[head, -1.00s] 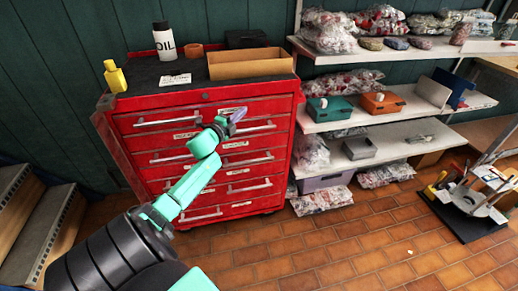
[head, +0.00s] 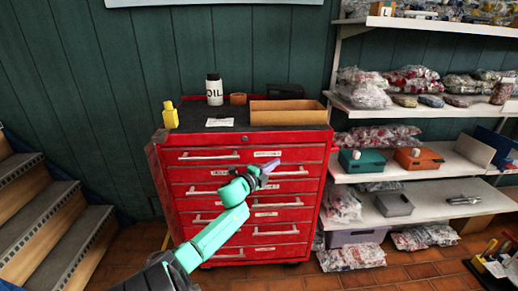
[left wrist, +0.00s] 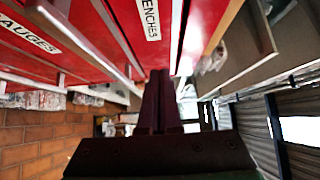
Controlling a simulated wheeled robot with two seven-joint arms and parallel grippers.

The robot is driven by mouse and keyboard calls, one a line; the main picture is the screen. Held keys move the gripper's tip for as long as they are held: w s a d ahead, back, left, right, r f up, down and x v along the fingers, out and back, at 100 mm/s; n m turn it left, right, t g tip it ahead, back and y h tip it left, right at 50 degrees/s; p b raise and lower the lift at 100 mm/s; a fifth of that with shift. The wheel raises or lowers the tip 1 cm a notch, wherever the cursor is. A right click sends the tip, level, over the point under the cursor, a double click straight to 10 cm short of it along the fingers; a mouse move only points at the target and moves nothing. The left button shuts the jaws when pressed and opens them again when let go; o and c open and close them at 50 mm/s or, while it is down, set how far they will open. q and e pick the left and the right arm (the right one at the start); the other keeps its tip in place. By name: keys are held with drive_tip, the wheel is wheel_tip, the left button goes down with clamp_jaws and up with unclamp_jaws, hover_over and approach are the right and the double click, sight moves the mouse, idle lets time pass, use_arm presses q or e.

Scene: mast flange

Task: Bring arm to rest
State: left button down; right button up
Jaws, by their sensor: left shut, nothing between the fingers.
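My left arm (head: 220,232) comes in from the lower left of the head view, teal with dark joints. My left gripper (head: 270,167) is shut and empty in front of the red tool cabinet (head: 240,183). In the left wrist view its dark fingers (left wrist: 160,100) lie together, close to the red drawer fronts (left wrist: 100,40) and their metal handles. In that view drawer labels read "GAUGES" and "WRENCHES". I cannot tell whether the fingers touch the cabinet. All the cabinet's drawers look closed. My right gripper does not show in either view.
On the cabinet top stand a yellow bottle (head: 170,115), an oil bottle (head: 214,90) and an open cardboard box (head: 288,112). White shelves (head: 400,116) with bagged goods and bins stand to the right. Steps (head: 68,235) are at the left. Tiled floor shows at the bottom.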

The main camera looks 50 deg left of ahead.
use_arm(q)
drive_tip(key=s, duration=0.7)
drive_tip(key=shift+s+d+f, duration=0.4)
drive_tip(key=shift+d, duration=0.05)
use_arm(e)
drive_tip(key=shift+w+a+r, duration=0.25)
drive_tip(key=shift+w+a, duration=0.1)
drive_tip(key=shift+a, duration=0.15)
use_arm(q)
drive_tip(key=shift+f, duration=0.15)
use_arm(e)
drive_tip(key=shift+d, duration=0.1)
